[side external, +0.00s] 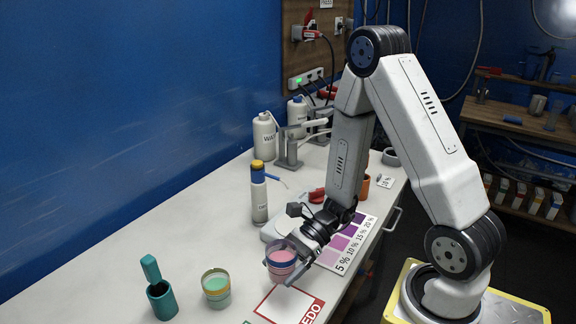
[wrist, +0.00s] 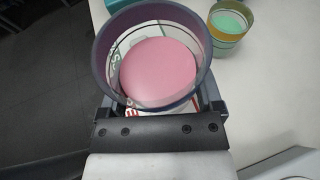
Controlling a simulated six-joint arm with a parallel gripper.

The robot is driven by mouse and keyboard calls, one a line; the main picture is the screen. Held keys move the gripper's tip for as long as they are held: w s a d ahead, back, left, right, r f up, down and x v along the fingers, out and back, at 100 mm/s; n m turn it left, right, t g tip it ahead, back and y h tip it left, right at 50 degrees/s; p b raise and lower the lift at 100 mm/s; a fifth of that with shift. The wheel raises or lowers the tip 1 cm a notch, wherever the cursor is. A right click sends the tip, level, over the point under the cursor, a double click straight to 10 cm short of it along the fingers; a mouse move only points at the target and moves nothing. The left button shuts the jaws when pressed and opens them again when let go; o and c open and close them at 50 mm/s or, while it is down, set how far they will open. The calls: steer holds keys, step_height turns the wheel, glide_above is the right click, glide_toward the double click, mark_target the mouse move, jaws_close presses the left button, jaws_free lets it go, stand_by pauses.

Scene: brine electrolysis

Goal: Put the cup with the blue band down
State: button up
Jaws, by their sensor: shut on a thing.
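The cup with the blue band (side external: 281,258) holds pink liquid and has a dark bluish-purple band at its rim. My gripper (side external: 289,268) is shut on this cup near the front edge of the bench. The cup looks upright, beside and partly over the far end of a white card with a red border (side external: 290,304) marked "EDO". In the wrist view the cup (wrist: 104,56) fills the middle, with pink liquid inside and red print showing through its clear wall. Whether its base touches a surface cannot be told.
A yellow-banded cup of green liquid (side external: 216,291) stands left of the held cup. A teal mortar with pestle (side external: 162,301) is further left. A percent colour chart (side external: 348,243), a white scale (side external: 272,231) and a bottle (side external: 259,203) are behind. The bench's left stretch is clear.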

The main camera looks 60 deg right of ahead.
steer(key=shift+w+d, duration=0.1)
stand_by(0.4)
steer(key=w+d+m+t+h, duration=0.3)
steer(key=w+d+m+t, duration=0.25)
steer(key=d, duration=0.35)
step_height(320, 180, up, 3)
steer(key=m+t+h, duration=0.3)
steer(key=m+h, duration=0.2)
glide_above(294, 224)
steer(key=shift+f, duration=2.35)
steer(key=shift+f, duration=1.8)
steer(key=o, duration=1.2)
steer(key=shift+f, duration=0.1)
